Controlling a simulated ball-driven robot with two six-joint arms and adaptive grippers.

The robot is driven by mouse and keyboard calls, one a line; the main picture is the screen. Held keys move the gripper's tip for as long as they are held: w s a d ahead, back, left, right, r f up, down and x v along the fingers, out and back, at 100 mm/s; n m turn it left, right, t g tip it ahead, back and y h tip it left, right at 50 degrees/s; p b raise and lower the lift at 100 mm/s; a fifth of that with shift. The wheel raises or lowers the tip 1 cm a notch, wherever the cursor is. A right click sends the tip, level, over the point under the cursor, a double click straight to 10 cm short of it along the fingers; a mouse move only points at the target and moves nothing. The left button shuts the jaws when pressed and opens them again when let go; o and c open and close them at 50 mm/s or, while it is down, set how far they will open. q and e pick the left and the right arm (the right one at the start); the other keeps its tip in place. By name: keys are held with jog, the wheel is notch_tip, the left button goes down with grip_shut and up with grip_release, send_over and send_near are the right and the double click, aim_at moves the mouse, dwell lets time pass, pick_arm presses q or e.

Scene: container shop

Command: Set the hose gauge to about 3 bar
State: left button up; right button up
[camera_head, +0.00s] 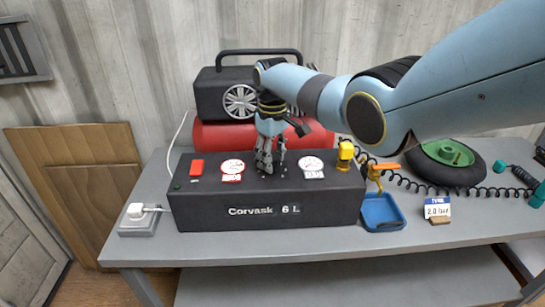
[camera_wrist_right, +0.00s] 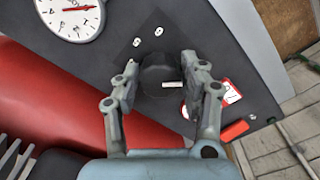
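A dark panel box (camera_head: 200,210) marked "Corvask 6 L" carries two round white gauges. The left gauge (camera_head: 232,166) has a red-edged plate below it; the right gauge (camera_head: 311,163) has a pale plate. In the right wrist view the right gauge (camera_wrist_right: 70,12) shows a red needle pointing right; its numbers are too small to read. A black knob (camera_wrist_right: 157,70) with a white mark sits between the gauges. My right gripper (camera_head: 270,168) points down over it. In the wrist view its open fingers (camera_wrist_right: 160,92) stand either side of the knob; contact cannot be told. My left gripper is out of view.
A red tank (camera_head: 220,135) with a black motor stands behind the box. A red switch (camera_head: 196,167) is at the box's left; a yellow part (camera_head: 345,152) and orange lever (camera_head: 384,166) are at its right. Farther right are a blue tray (camera_head: 382,222), tag (camera_head: 437,208) and tyre (camera_head: 425,170).

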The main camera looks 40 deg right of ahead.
jog(key=c, duration=0.7)
jog(key=shift+o, duration=0.2)
